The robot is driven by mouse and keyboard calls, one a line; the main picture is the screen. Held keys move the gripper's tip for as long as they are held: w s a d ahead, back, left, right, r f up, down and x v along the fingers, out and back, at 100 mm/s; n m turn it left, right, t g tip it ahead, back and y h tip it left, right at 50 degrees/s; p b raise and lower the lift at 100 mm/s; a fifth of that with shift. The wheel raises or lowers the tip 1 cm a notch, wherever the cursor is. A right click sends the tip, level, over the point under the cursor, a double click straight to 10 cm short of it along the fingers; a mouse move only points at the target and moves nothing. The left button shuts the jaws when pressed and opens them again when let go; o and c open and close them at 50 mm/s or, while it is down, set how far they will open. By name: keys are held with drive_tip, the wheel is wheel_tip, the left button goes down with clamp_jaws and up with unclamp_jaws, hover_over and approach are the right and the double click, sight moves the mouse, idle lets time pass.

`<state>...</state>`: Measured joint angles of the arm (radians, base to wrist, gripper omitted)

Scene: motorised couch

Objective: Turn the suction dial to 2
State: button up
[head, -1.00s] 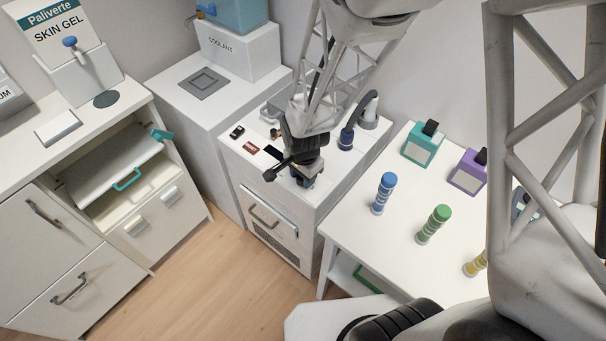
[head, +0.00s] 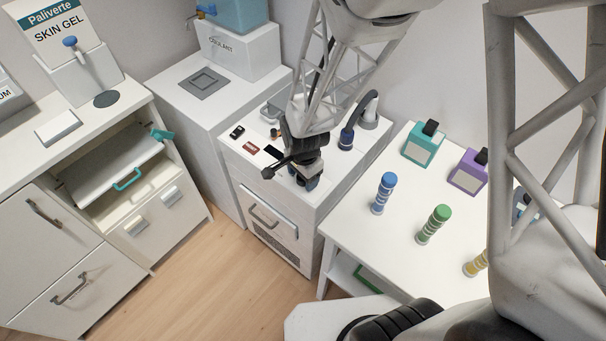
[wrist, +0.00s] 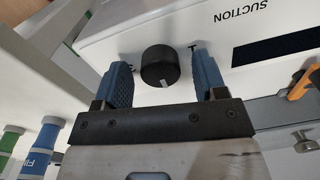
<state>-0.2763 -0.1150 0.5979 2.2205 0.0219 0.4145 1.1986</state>
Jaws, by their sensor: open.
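The suction dial is a round black knob (wrist: 160,66) with a white pointer line, seen in the wrist view on the white panel of the unit. Small marks show on either side of it, partly covered by my fingers. The word SUCTION and a dark display (wrist: 278,49) are to its right, upside down. My gripper (wrist: 160,84) is open, with one blue finger on each side of the knob and a visible gap to each. In the head view my gripper (head: 306,183) is low over the front of the white unit (head: 325,195), and hides the dial.
A dark hose and holder (head: 367,115) stand at the unit's back right. Blue (head: 384,193) and green (head: 433,224) cylinders stand on the right-hand table. A drawer handle (head: 262,216) is on the unit's front.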

drive_tip(key=shift+r, duration=3.85)
drive_tip(key=shift+d+r, duration=0.1)
drive_tip(key=shift+s+d+r, duration=0.1)
drive_tip(key=shift+r, duration=0.15)
drive_tip(key=s+d+r+n, duration=0.3)
drive_tip(key=s+d+r, duration=0.1)
drive_tip(key=r, duration=0.4)
drive_tip(key=s+d+r+n+t, duration=0.1)
drive_tip(key=s+d+r+n, duration=0.3)
drive_tip(key=s+r, duration=0.2)
drive_tip(key=s+d+r+n+t, duration=0.1)
drive_tip(key=s+d+r+n, duration=0.2)
drive_tip(key=r, duration=0.7)
drive_tip(key=s+d, duration=0.2)
drive_tip(key=s, duration=0.1)
drive_tip(key=shift+n, duration=0.3)
